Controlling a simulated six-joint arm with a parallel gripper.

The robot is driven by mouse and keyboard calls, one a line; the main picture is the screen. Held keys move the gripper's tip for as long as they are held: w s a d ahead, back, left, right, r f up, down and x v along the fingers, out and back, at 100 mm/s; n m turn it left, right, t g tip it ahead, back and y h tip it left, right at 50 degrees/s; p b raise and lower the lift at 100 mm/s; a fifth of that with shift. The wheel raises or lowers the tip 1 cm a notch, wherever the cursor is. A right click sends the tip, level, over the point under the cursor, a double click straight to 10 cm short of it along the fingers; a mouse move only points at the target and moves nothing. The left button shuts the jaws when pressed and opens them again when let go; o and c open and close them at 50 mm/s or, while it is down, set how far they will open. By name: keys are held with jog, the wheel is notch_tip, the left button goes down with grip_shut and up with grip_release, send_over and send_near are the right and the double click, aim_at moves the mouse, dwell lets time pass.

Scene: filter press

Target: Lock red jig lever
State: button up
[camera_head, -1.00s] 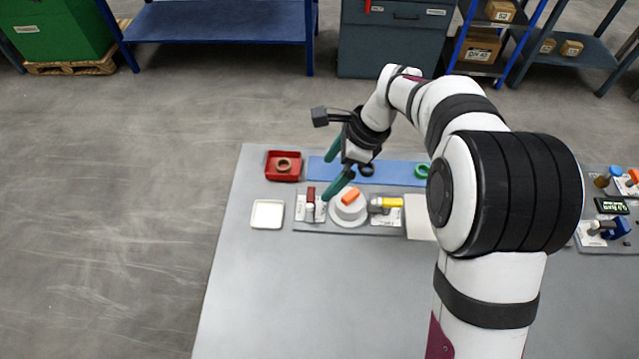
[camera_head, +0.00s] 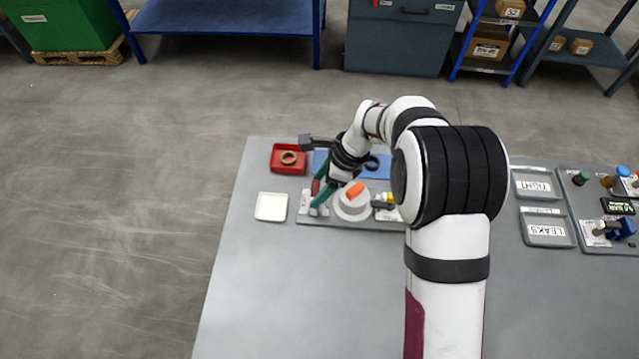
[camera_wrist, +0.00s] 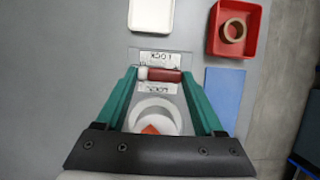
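The red jig lever (camera_wrist: 165,75) lies across its grey plate in the wrist view, with a pale knob at its left end. An upside-down label that appears to read LOCK (camera_wrist: 160,56) is on one side of it, and a second label (camera_wrist: 154,89) is on the other. My gripper (camera_wrist: 159,75) is open, with one green finger near each end of the lever; contact cannot be told. In the head view my gripper (camera_head: 316,194) is low at the left end of the jig plate (camera_head: 345,223) and partly hides the lever.
A white round part (camera_head: 352,208) with an orange piece (camera_head: 355,189) stands beside the lever. A yellow lever (camera_head: 386,197) is further right. A white tray (camera_head: 271,206) and a red tray (camera_head: 275,168) holding a ring lie left. The table front is clear.

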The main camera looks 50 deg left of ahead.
jog(key=c, duration=0.5)
jog(key=shift+c, duration=0.2)
jog(key=shift+n, duration=0.3)
jog(key=n, duration=0.1)
jog(key=n+h, duration=0.1)
jog(key=n, duration=0.1)
jog(key=shift+w+a+n+g, duration=0.2)
jog(key=shift+n+g, duration=0.1)
jog(key=shift+g, duration=0.1)
jog(key=n+h, duration=0.2)
jog(key=n, duration=0.2)
jog(key=shift+a+n, duration=0.15)
jog(key=shift+n, duration=0.15)
jog(key=n+h, duration=0.1)
jog(key=n, duration=0.1)
jog(key=n+h, duration=0.1)
jog(key=n, duration=0.1)
jog(key=shift+s+a+n, duration=0.1)
jog(key=shift+a+n, duration=0.1)
jog(key=shift+n, duration=0.1)
jog(key=shift+s+a+n+t+h, duration=0.15)
jog(key=shift+n+h, duration=0.2)
jog(key=shift+n, duration=0.75)
jog(key=shift+w+n+t+h, duration=0.15)
jog(key=shift+n+h, duration=0.2)
jog(key=shift+n, duration=0.75)
jog(key=shift+s, duration=0.1)
